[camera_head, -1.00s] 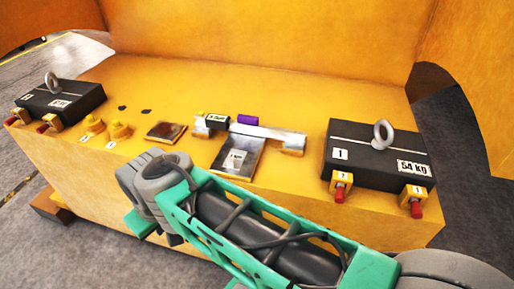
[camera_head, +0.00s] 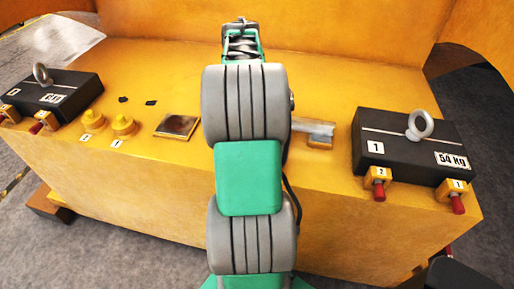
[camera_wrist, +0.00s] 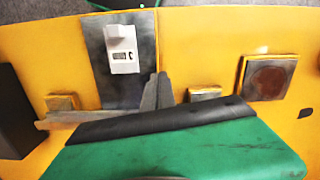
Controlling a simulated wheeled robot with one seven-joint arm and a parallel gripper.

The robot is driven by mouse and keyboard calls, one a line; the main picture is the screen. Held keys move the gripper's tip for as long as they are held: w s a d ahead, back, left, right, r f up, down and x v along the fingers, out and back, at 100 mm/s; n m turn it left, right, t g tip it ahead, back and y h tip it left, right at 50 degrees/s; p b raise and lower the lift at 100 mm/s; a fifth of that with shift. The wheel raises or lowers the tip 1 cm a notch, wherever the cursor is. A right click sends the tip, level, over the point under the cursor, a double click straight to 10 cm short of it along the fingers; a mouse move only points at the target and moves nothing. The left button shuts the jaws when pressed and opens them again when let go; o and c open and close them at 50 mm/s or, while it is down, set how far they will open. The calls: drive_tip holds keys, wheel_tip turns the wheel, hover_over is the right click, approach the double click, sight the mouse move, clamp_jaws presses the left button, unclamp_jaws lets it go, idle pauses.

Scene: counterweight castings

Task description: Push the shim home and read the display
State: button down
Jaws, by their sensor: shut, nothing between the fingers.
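In the wrist view my gripper (camera_wrist: 158,92) shows as grey fingers close together, shut and empty, in front of a grey metal plate (camera_wrist: 95,62). A white piece with a small dark readout (camera_wrist: 122,48) lies on that plate; its figures are too small to read. A metal bar (camera_wrist: 52,120) runs between two yellow blocks and is mostly hidden by my gripper's body. I cannot single out the shim for certain. In the head view my arm covers the plate and my gripper; only the bar's right end (camera_head: 315,133) shows.
A square brown-topped pad (camera_head: 177,125) lies left of my arm; it also shows in the wrist view (camera_wrist: 268,77). Yellow knobs (camera_head: 122,125) stand further left. Dark castings with lifting eyes stand at left (camera_head: 62,95) and right (camera_head: 400,158). A high yellow wall (camera_head: 340,40) closes the back.

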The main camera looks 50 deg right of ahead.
drive_tip(key=s+d, duration=0.1)
drive_tip(key=d, duration=0.1)
drive_tip(key=s+d+f+m, duration=0.1)
drive_tip(key=s+d, duration=0.1)
drive_tip(key=s+d+f+m, duration=0.1)
drive_tip(key=s+d, duration=0.1)
drive_tip(key=d, duration=0.1)
drive_tip(key=shift+s+f+y, duration=0.15)
drive_tip(key=shift+s+y, duration=0.05)
drive_tip(key=shift+y, duration=0.1)
drive_tip(key=shift+s, duration=0.25)
drive_tip(key=s+a, duration=0.1)
drive_tip(key=a, duration=0.2)
drive_tip(key=s+a, duration=0.1)
drive_tip(key=a, duration=0.3)
drive_tip(key=s+a+p, duration=0.1)
drive_tip(key=s+a, duration=0.1)
drive_tip(key=a, duration=0.1)
drive_tip(key=shift+a, duration=0.3)
drive_tip(key=shift+s+a+p, duration=0.15)
drive_tip(key=shift+a+p, duration=0.15)
drive_tip(key=shift+p, duration=0.1)
drive_tip(key=shift+d+f, duration=0.15)
drive_tip(key=shift+f, duration=0.65)
